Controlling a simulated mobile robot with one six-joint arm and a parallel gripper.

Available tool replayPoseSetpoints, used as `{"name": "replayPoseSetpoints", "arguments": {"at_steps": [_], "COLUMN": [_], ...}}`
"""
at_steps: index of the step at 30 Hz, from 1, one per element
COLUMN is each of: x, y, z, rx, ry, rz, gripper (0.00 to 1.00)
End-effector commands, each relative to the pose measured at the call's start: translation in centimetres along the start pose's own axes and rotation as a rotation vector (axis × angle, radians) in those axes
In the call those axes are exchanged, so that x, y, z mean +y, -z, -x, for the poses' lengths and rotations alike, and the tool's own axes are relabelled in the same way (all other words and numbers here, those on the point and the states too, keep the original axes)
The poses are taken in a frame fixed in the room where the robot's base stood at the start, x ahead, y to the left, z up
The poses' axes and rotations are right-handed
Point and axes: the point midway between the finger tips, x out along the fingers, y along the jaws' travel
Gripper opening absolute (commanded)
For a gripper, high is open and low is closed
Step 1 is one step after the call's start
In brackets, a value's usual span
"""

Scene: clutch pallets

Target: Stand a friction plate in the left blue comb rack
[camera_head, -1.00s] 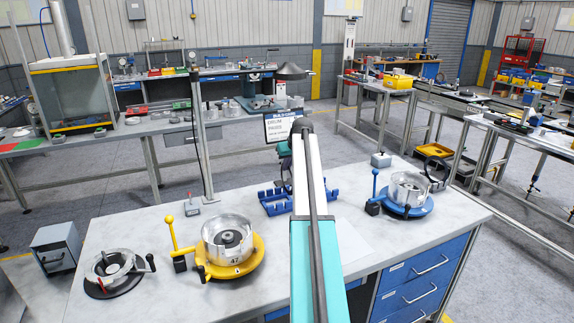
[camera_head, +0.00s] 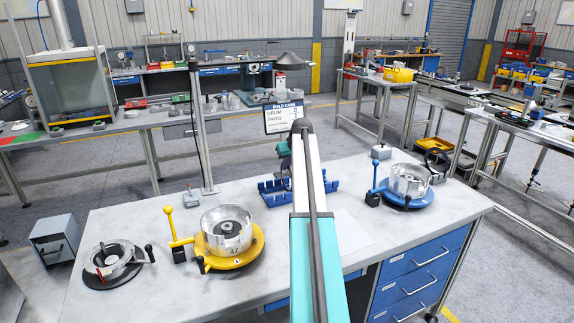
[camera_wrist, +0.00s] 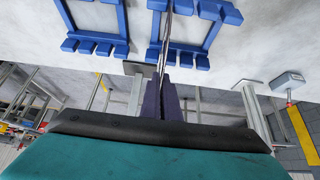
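The left blue comb rack (camera_head: 275,198) stands on the bench, just left of my arm in the head view. In the wrist view, which is upside down, it is the rack on the right (camera_wrist: 211,33). My gripper (camera_wrist: 165,96) has dark purple fingers close together around a thin grey friction plate (camera_wrist: 169,35), seen edge-on. The plate overlaps the left rack's frame in the wrist view; I cannot tell its height or whether it touches.
The other blue rack (camera_head: 331,186) is partly behind my arm. A yellow fixture (camera_head: 255,250) with a drum, a blue fixture (camera_head: 415,203) and a black-based fixture (camera_head: 100,282) stand on the bench. A lamp post with a build card (camera_head: 285,118) rises behind. A small grey box (camera_wrist: 288,82) is beside the left rack.

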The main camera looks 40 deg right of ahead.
Motion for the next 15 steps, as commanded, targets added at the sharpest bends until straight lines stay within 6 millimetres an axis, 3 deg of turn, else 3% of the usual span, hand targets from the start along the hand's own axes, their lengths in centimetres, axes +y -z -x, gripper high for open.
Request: {"name": "replayPoseSetpoints", "arguments": {"at_steps": [9,13,15], "x": [0.01,0.00,0.01], "y": [0.00,-0.01,-0.01], "z": [-0.03,-0.03,-0.03], "rx": [0.001,0.000,0.000], "ry": [0.000,0.000,0.000], "rz": [0.000,0.000,0.000], "gripper": [0.00,0.24,0.24]}}
